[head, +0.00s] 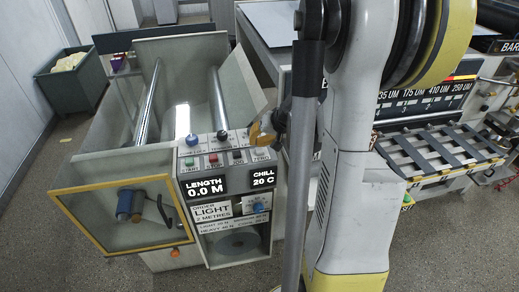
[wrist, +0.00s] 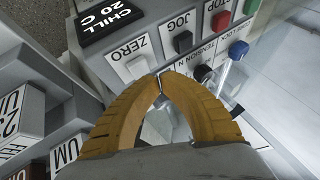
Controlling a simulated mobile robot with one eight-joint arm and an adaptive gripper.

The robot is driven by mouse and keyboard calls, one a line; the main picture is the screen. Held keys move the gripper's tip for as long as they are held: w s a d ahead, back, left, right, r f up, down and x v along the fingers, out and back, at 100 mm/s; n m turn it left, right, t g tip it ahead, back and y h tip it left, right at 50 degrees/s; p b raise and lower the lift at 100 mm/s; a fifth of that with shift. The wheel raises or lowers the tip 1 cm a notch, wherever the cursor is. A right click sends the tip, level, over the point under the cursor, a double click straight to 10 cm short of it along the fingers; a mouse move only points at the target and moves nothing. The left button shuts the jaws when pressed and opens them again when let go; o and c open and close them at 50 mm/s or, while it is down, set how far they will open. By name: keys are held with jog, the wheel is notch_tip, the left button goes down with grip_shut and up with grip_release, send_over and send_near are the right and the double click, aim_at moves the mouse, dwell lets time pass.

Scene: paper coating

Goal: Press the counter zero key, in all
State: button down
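The counter zero key (wrist: 138,67) is a pale square key beside the ZERO label (wrist: 128,48) in the wrist view. The grey control panel (head: 222,171) carries it; in the head view the ZERO label shows at the panel's right end. My gripper (wrist: 160,80) has yellow fingers whose tips meet, with nothing held between them. The tips appear just beside the zero key; whether they touch it, I cannot tell. In the head view my gripper (head: 262,130) is over the panel's right back corner. The LENGTH display (head: 205,189) reads 0.0 M.
The black jog key (wrist: 183,41), red stop key (wrist: 221,20) and green start key (wrist: 251,6) sit in the same row. Blue (wrist: 238,50) and black (wrist: 203,73) knobs stand close by. A CHILL display (head: 263,178) reads 20 C. Rollers (head: 147,104) lie behind the panel.

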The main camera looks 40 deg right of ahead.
aim_at(256, 149)
jog(key=shift+r+p, duration=1.9)
jog(key=shift+r, duration=0.65)
jog(key=s+a+r+n+b, duration=0.1)
jog(key=a+n+b, duration=0.1)
jog(key=a, duration=0.6)
jog(key=s+a+r+n+b, duration=0.1)
jog(key=s+a+b, duration=0.15)
jog(key=a, duration=0.55)
jog(key=s+a+f+n+b, duration=0.2)
jog(key=s+a+n+b, duration=0.3)
jog(key=s+a, duration=0.4)
jog(key=a, duration=0.4)
jog(key=shift+s+f+h, duration=0.15)
jog(key=shift+f+h, duration=0.05)
jog(key=shift+h, duration=0.1)
